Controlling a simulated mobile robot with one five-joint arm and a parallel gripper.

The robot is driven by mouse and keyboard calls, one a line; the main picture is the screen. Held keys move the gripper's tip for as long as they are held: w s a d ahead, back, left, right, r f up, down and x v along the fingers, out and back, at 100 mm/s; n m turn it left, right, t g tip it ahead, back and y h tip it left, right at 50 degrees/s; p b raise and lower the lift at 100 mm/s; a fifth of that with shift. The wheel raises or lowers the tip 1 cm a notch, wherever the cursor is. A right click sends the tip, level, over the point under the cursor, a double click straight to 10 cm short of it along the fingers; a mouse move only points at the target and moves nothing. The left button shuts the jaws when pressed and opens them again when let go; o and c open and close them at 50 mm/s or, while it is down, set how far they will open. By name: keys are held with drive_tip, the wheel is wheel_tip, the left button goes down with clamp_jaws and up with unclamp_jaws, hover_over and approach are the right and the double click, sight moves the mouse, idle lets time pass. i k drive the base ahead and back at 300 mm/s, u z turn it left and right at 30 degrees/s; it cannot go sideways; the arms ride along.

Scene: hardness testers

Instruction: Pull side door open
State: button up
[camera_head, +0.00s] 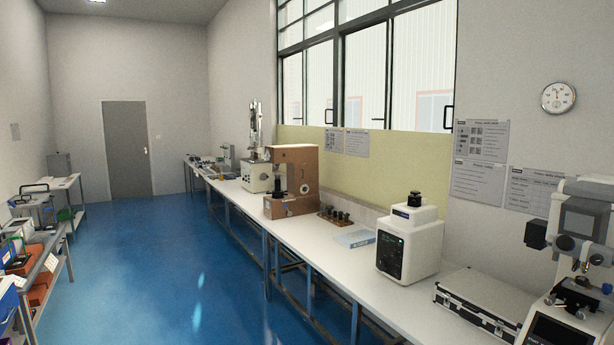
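A grey door (126,150) stands in the far wall, left of the middle of the view. It looks shut in its frame, with a small handle (146,150) on its right edge. It is far off across the blue floor. I cannot tell whether this is the side door of the task, and no other room door is in view. My gripper and arm do not show in this view.
A long white bench (330,262) with several testers runs along the right wall, its metal legs reaching the floor. A loaded bench (62,250) lines the left wall. The blue floor (150,270) between them is clear up to the door.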

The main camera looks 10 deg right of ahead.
sight(306, 171)
drive_tip(key=u, duration=0.05)
drive_tip(key=i, duration=1.15)
drive_tip(key=u, duration=0.25)
drive_tip(key=i, duration=4.25)
drive_tip(key=z, duration=0.2)
